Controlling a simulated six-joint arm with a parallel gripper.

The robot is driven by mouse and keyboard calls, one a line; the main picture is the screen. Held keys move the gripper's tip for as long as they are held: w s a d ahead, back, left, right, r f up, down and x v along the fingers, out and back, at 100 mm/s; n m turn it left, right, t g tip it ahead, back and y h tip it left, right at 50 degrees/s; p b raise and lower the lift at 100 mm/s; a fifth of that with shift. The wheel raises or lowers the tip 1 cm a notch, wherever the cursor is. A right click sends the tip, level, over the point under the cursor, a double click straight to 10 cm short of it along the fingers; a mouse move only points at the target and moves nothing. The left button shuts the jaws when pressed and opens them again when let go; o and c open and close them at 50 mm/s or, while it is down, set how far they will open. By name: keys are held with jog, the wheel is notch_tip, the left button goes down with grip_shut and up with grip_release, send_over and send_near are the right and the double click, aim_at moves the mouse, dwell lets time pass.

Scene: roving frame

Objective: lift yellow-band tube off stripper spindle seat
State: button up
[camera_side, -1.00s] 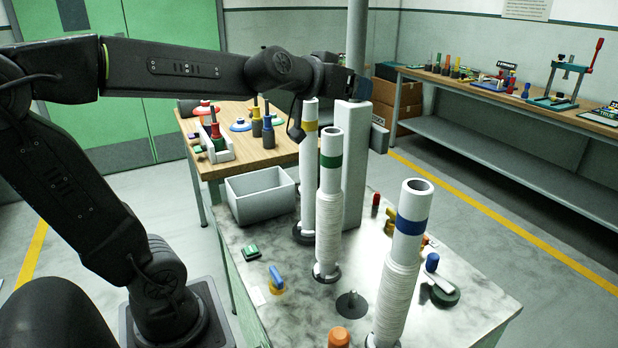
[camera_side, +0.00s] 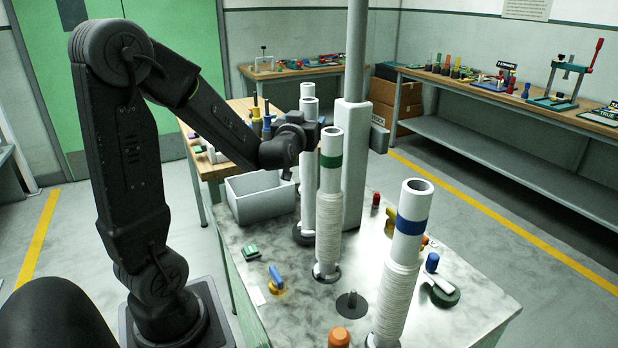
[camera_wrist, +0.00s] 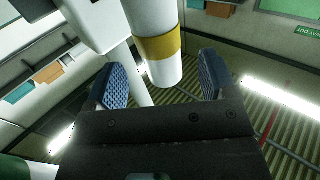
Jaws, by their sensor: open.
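The yellow-band tube (camera_side: 307,180) is white and stands upright on its dark seat (camera_side: 303,237), behind the green-band tube. In the side view my gripper (camera_side: 309,131) is beside its upper part and hides the yellow band. In the wrist view the yellow band (camera_wrist: 158,45) shows near the tube's end. My gripper (camera_wrist: 161,64) is open there, with a blue pad on each side of the tube end; neither pad visibly touches it. Whether the tube lies fully between the pads in depth, I cannot tell.
The green-band tube (camera_side: 329,205) stands close in front, and the blue-band tube (camera_side: 404,250) is nearer right. A white column (camera_side: 355,165) rises close behind. A grey bin (camera_side: 262,203) sits left. An empty spindle seat (camera_side: 352,305) is at the front.

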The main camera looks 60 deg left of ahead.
jog(key=x, duration=0.6)
jog(key=shift+w+a, duration=0.1)
jog(key=shift+c, duration=0.2)
grip_shut()
dwell(0.4)
jog(key=shift+r, duration=0.1)
